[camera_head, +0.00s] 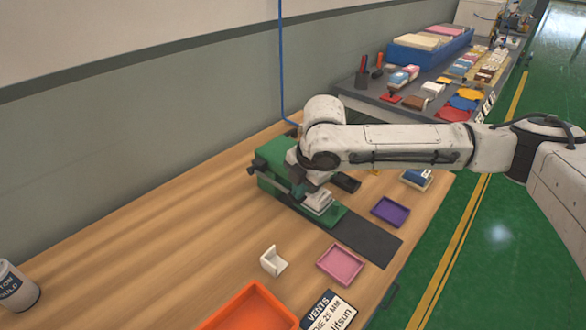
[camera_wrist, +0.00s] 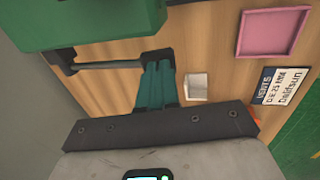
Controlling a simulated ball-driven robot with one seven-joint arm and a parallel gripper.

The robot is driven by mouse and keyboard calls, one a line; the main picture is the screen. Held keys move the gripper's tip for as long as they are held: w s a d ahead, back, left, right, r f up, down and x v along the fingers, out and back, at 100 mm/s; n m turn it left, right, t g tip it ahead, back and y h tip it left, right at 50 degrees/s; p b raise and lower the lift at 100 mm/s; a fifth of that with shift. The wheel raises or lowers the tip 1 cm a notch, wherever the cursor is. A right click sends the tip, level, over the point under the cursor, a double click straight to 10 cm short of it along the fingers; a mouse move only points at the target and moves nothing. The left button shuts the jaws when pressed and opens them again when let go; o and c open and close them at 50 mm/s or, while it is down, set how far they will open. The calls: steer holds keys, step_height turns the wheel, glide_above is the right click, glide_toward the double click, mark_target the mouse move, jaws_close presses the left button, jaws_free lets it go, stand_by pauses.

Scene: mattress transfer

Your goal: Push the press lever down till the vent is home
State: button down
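The green press (camera_head: 272,165) stands on the wooden bench near the wall, with its green body (camera_wrist: 85,22) at the top left of the wrist view. A grey lever bar (camera_wrist: 105,65) runs from a dark hub on the press towards my fingers. My gripper (camera_wrist: 156,58) has its two teal fingers close together at the bar's right end. I see nothing clearly gripped, and whether they touch the bar is unclear. A small pale block (camera_head: 317,202) sits on the press's green base, below my wrist. I cannot make out the vent itself.
A purple tray (camera_head: 390,211), a pink tray (camera_head: 340,264), a white angled piece (camera_head: 273,261), an orange bin (camera_head: 248,310) and a "VENTS" card (camera_head: 328,312) lie on the bench. A dark mat (camera_head: 366,240) extends from the press. The bench's left part is mostly clear.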

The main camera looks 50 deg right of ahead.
steer(key=f+t+b, duration=0.1)
steer(key=f+b, duration=0.1)
steer(key=f+t+b, duration=0.1)
steer(key=f+b, duration=0.1)
steer(key=f+t+b, duration=0.1)
steer(key=f+b, duration=0.1)
steer(key=b, duration=0.1)
steer(key=shift+s+a+f, duration=0.1)
steer(key=shift+s, duration=0.2)
steer(key=f+t+b, duration=0.1)
steer(key=b, duration=0.1)
steer(key=f+t+b, duration=0.1)
steer(key=b, duration=0.2)
steer(key=shift+w+f+b, duration=0.25)
steer(key=shift+f+b, duration=0.05)
steer(key=shift+b, duration=0.05)
steer(key=shift+f, duration=0.15)
